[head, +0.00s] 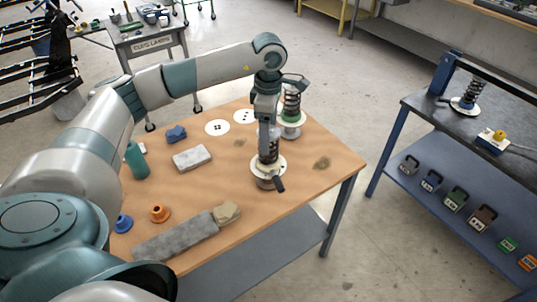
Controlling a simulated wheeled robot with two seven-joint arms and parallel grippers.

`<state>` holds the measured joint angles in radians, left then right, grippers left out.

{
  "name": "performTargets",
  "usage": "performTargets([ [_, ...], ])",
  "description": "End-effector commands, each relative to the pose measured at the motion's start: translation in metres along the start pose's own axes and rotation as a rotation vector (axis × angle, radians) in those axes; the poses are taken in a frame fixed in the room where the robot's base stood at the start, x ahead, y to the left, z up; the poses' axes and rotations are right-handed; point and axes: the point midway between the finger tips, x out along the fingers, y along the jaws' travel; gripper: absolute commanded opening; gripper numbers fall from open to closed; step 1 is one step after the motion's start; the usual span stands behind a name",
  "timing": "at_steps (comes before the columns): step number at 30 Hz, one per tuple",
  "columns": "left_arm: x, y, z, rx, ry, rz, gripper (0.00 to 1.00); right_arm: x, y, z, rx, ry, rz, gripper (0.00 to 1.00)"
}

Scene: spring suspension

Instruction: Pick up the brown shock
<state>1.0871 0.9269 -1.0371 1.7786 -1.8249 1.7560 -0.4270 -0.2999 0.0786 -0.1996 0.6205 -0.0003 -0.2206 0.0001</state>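The brown shock (268,168) stands upright near the right part of the wooden table. It shows a dark coil spring, a pale round plate and a brown base. A shock with a green part (291,112) stands just behind it, also on a pale round plate. My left gripper (265,135) points down at the top of the brown shock, overlapping its spring in this view. The gripper hides part of the spring, and I cannot tell whether its fingers touch it or are closed. My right gripper is not in view.
The wooden table (215,215) holds a grey block (192,158), a long grey bar (175,237), a teal cylinder (137,160), white discs (217,127) and small orange and blue parts. A dark workbench (420,104) with a blue press stands at the right. Floor separates the tables.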

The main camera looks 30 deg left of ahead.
Motion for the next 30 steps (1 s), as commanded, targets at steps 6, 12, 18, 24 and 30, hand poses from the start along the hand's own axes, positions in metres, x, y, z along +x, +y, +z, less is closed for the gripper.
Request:
performTargets([
  [6,0.024,-0.003,0.0,-0.001,0.002,-0.005,0.7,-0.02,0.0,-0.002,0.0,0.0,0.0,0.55],
  [12,0.037,-0.003,0.0,0.001,0.0,-0.002,0.7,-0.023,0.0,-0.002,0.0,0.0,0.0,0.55],
  [18,0.038,-0.003,0.0,0.001,0.0,-0.001,0.7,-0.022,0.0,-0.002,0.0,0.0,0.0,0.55],
  [24,0.038,-0.003,0.0,0.001,0.0,-0.001,0.7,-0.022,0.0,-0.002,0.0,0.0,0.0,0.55],
  [30,0.038,-0.003,0.0,0.0,0.0,-0.001,0.32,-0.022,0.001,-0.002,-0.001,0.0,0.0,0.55],
])
